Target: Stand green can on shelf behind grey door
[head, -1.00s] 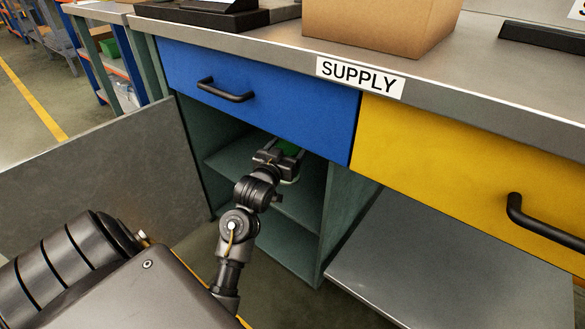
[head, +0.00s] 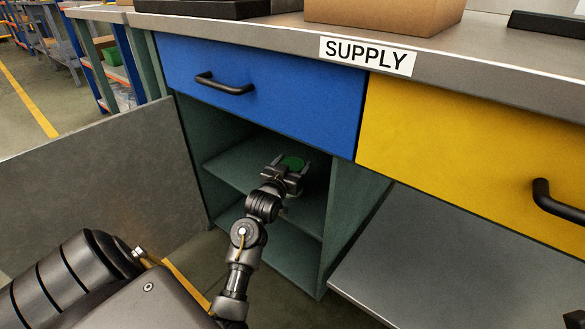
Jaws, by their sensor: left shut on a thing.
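The green can (head: 292,162) shows its round green top between the fingers of my left gripper (head: 288,166), inside the open cabinet under the blue drawer. The left gripper is shut on the can, and the can looks upright. The can's lower part is hidden by the gripper, so I cannot tell whether it touches the shelf. The shelf (head: 240,165) is a dark green board at mid-height in the cabinet. The grey door (head: 100,185) stands swung open at the left.
The blue drawer (head: 290,105) is closed above the opening. The cabinet's right side panel (head: 350,215) stands close to the left gripper. A yellow drawer (head: 470,150) is at the right. A cardboard box (head: 385,14) stands on the worktop above.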

